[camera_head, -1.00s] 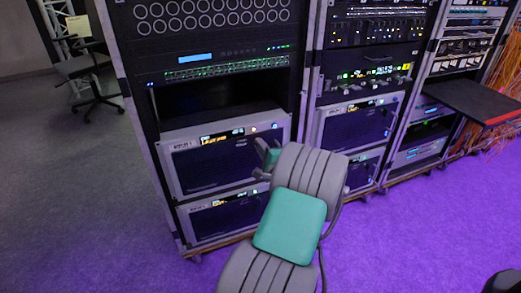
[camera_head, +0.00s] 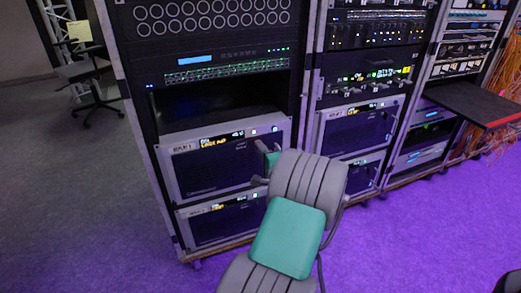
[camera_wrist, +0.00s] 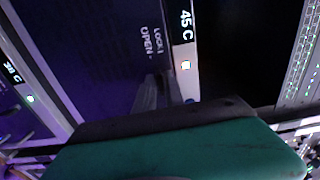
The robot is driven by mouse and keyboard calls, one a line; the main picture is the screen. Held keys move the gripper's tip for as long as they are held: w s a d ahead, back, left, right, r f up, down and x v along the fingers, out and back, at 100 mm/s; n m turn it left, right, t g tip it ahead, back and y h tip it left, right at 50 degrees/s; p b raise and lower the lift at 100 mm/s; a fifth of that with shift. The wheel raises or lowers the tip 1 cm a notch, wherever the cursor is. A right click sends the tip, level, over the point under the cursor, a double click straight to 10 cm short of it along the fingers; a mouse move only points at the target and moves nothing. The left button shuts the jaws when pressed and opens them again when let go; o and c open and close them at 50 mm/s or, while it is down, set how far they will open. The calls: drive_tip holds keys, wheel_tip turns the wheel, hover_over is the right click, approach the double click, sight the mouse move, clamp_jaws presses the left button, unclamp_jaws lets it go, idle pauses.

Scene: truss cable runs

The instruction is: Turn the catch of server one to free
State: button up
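Server one (camera_head: 210,175) is the upper grey-framed unit with a dark front panel in the left rack; it also shows in the wrist view (camera_wrist: 100,50). My gripper (camera_head: 262,160) is at the right side of its front, partly hidden by my own arm in the head view. In the wrist view my gripper's two grey fingers (camera_wrist: 158,82) reach to the panel just below the printed words LOCK and OPEN. The fingertips are close together. The catch is not clear there; a small dark shape lies at the tips, and I cannot tell whether they grip it.
A second server (camera_head: 225,220) sits right below server one. An empty dark bay (camera_head: 220,103) is above it. More racks stand to the right, one with a black shelf (camera_head: 470,102) sticking out. The purple-lit floor (camera_head: 420,240) in front is clear.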

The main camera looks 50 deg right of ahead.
drive_tip(key=shift+o, duration=1.4)
drive_tip(key=p+v, duration=0.1)
drive_tip(key=v, duration=0.6)
drive_tip(key=shift+s+a, duration=0.2)
drive_tip(key=shift+s, duration=0.15)
